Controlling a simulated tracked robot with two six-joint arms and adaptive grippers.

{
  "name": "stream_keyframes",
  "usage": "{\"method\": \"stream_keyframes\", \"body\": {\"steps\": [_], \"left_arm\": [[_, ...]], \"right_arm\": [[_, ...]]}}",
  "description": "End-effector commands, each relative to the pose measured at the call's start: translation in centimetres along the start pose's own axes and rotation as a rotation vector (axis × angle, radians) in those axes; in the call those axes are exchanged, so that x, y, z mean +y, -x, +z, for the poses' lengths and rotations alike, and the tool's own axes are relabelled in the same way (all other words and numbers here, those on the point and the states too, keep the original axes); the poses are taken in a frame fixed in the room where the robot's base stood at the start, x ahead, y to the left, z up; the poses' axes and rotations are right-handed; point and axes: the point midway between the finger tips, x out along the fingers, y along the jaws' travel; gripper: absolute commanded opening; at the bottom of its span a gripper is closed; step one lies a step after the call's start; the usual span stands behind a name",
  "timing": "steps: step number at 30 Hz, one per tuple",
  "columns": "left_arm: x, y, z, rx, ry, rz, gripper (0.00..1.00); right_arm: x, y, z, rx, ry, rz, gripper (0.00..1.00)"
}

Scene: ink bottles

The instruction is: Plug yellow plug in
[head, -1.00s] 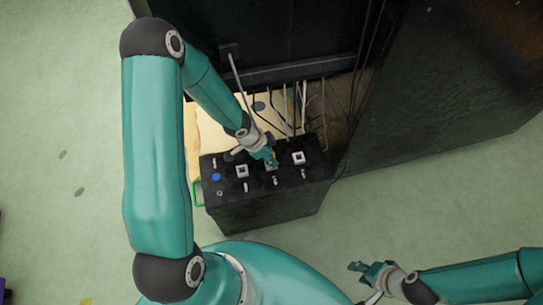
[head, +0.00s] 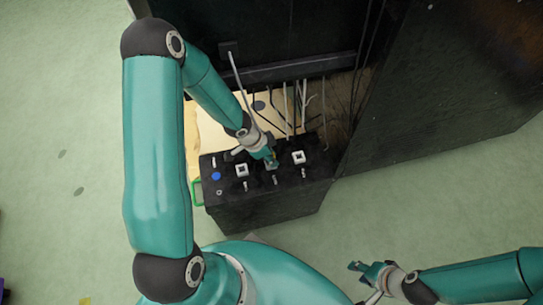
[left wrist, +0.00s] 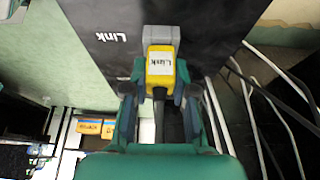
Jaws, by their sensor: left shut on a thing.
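The yellow plug (left wrist: 161,66), with a label reading "Link", is between the fingers of my left gripper (left wrist: 158,90), which is shut on it. In the left wrist view the plug overlaps a grey socket frame (left wrist: 160,35) on the black box. How deep it sits cannot be told. In the head view my left gripper (head: 270,160) is at the middle socket of the black box (head: 265,212), mostly covering that socket and the plug. White-framed sockets stand to the left (head: 242,170) and right (head: 298,157). My right gripper (head: 360,272) is away from the box, seemingly open and empty.
A large dark cabinet (head: 450,90) stands behind and to the right of the box. Several cables (head: 304,105) hang behind the box. A blue round button (head: 216,176) and a green handle (head: 197,192) are at its left end. The green floor in front is clear.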

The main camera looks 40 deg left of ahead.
Motion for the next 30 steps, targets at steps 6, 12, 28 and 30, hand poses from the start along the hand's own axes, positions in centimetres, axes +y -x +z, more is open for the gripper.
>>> {"method": "stream_keyframes", "body": {"steps": [6, 12, 28, 30], "left_arm": [[-0.01, -0.1, 0.03, 0.0, 0.0, 0.0, 0.0], [-0.01, -0.1, 0.03, 0.0, -0.001, 0.0, 0.31], [0.0, -0.1, 0.04, 0.0, -0.001, 0.0, 0.8], [0.0, -0.1, 0.04, 0.0, -0.001, 0.0, 0.8]], "right_arm": [[0.03, -0.07, 0.0, 0.0, 0.0, 0.0, 0.4], [0.03, -0.07, 0.0, 0.0, 0.0, 0.0, 0.4], [0.03, -0.07, 0.0, 0.0, 0.0, 0.0, 0.4], [0.03, -0.07, 0.0, 0.0, 0.0, 0.0, 0.4]]}}
